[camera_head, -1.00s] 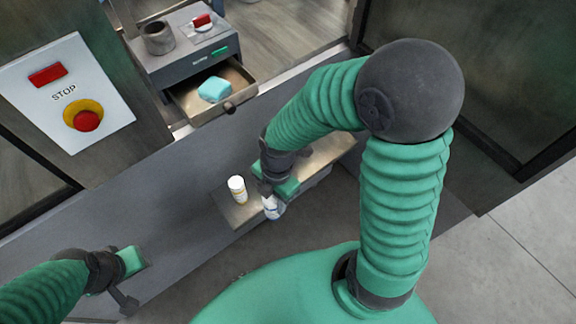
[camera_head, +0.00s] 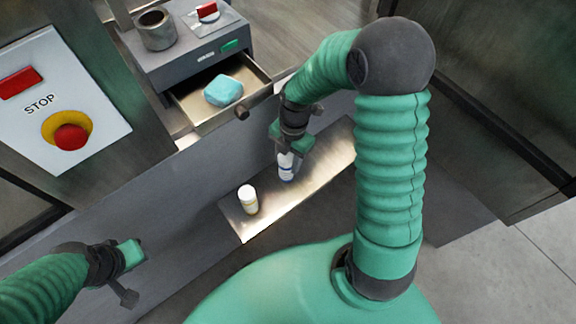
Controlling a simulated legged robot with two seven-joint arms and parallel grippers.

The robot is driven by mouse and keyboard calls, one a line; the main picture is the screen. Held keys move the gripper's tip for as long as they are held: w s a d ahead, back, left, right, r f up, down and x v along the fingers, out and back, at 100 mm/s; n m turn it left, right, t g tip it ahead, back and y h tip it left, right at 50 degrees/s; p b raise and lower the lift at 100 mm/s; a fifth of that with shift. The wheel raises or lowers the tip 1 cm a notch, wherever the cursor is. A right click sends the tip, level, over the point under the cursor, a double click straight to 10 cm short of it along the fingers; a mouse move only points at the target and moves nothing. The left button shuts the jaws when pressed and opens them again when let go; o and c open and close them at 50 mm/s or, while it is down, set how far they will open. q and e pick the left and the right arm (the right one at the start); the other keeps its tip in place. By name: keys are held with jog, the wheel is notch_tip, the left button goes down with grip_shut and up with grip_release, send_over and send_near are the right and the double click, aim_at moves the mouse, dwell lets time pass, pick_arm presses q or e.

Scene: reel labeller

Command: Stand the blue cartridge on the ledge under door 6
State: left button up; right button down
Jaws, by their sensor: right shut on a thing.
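The blue cartridge (camera_head: 286,168), a small white bottle shape with a blue band, is upright in my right gripper (camera_head: 287,154). My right gripper is shut on its top. The cartridge is over the back part of the metal ledge (camera_head: 318,170); I cannot tell whether its base touches. My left gripper (camera_head: 132,272) is at the lower left, open and empty, away from the ledge. No door number is readable.
A white cartridge with a yellow band (camera_head: 248,200) stands on the ledge's near left part. A grey machine (camera_head: 190,50) has an open drawer (camera_head: 205,122) holding a turquoise block (camera_head: 223,90). A STOP panel (camera_head: 55,105) is at left. The ledge's right part looks clear.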

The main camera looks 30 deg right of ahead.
jog(key=f, duration=0.2)
jog(key=shift+s+a+f+b, duration=0.1)
jog(key=shift+s+f+b, duration=0.1)
jog(key=shift+f+b, duration=0.2)
jog(key=shift+f, duration=0.25)
jog(key=shift+w, duration=0.15)
jog(key=shift+f, duration=0.1)
jog(key=c, duration=0.8)
grip_release()
jog(key=shift+c, duration=0.2)
jog(key=r+p, duration=0.1)
jog(key=r, duration=0.2)
jog(key=d+r+p, duration=0.1)
jog(key=r, duration=0.7)
jog(key=shift+w+d+r+p, duration=0.1)
jog(key=shift+w+d+p, duration=0.15)
jog(key=shift+p, duration=0.15)
jog(key=shift+r, duration=0.5)
